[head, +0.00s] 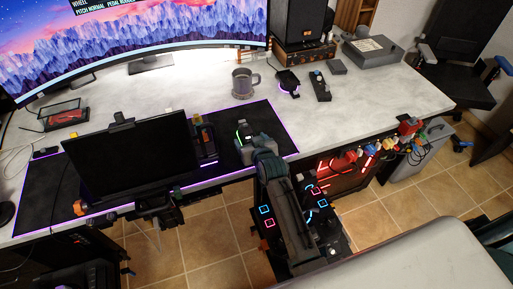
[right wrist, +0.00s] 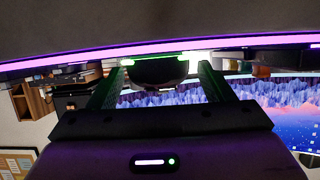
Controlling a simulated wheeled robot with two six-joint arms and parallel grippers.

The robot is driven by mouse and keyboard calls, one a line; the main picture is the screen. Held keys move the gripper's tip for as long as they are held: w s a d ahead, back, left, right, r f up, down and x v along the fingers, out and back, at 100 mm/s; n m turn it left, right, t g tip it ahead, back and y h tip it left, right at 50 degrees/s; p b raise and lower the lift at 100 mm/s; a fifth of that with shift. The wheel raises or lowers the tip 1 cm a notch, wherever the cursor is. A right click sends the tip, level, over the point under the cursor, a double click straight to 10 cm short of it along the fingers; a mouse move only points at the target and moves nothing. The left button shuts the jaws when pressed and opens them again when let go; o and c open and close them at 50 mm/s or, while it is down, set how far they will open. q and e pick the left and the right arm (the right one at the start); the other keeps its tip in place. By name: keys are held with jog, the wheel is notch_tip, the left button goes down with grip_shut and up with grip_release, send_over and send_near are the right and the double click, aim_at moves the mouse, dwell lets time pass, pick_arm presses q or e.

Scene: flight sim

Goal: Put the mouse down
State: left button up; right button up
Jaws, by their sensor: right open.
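The mouse (head: 241,133) is a small dark shape with a green glow, on the right part of the black desk mat (head: 279,137). My right gripper (head: 248,146) reaches over the front edge of the desk to it, and its arm hides part of the mouse. In the right wrist view, the dark rounded mouse (right wrist: 160,72) sits between the two spread fingers of my right gripper (right wrist: 159,80), with green and white light around it. The fingers are open. Whether they touch its sides I cannot tell. My left gripper is not seen.
A grey mug (head: 242,83) stands behind the mat. A dark screen (head: 135,155) stands on the left of the mat. The white desk (head: 375,95) is clear at right.

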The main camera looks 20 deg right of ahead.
jog(key=v, duration=1.1)
jog(key=shift+b, duration=0.35)
dwell(0.5)
jog(key=shift+r, duration=0.1)
